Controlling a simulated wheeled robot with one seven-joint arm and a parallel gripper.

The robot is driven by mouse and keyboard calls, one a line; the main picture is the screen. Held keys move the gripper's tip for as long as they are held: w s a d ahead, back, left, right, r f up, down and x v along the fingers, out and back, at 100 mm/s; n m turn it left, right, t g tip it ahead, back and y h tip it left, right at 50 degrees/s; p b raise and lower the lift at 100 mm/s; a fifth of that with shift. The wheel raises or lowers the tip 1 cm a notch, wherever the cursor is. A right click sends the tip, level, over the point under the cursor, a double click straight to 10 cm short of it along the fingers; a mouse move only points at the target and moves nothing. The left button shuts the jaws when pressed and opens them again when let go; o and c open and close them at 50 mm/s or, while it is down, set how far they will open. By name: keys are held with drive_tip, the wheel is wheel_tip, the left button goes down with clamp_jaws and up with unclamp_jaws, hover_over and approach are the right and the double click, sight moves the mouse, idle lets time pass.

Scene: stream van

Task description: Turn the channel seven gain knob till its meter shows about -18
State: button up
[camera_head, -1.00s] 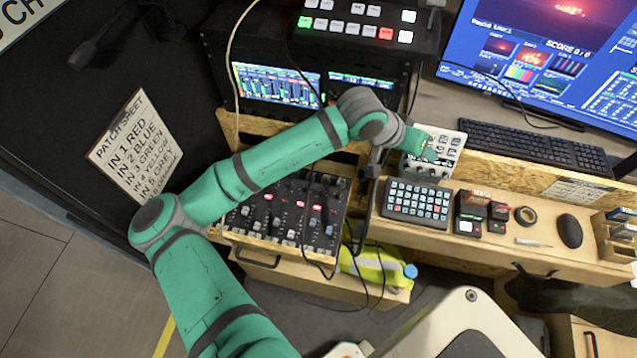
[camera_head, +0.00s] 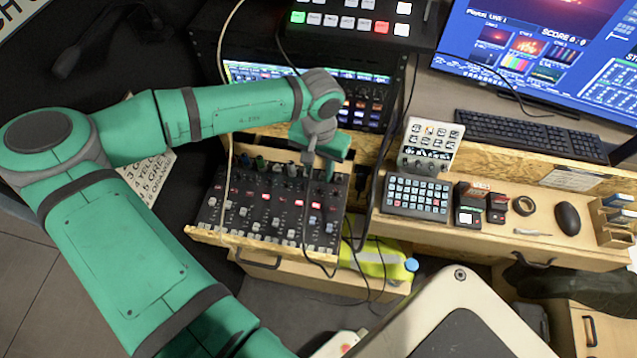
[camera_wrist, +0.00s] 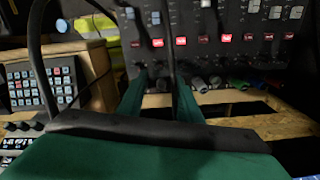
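The black mixer (camera_head: 275,208) has rows of faders, lit red buttons and small dark knobs along its far edge. It also shows turned about in the wrist view (camera_wrist: 225,58). My gripper (camera_head: 320,170) is over the mixer's far right part. In the wrist view its two green fingers (camera_wrist: 158,95) are apart, pointing at the knob row. A small dark knob (camera_wrist: 162,85) shows between them, and I see no grip on it. I cannot read which channel it belongs to. The meter screen (camera_head: 250,70) in the rack is partly hidden by my arm, its values too small to read.
Coloured plugs (camera_wrist: 215,82) line the mixer's far edge, near the wooden frame. A dark cable crosses the wrist view near the fingers. A white knob panel (camera_head: 430,145) and a button pad (camera_head: 417,197) stand to the right. The keyboard (camera_head: 530,135) is farther right.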

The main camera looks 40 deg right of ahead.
sight(320, 188)
wheel_tip(320, 188, down, 8)
drive_tip(key=shift+f, duration=0.1)
drive_tip(key=shift+w, duration=0.1)
clamp_jaws()
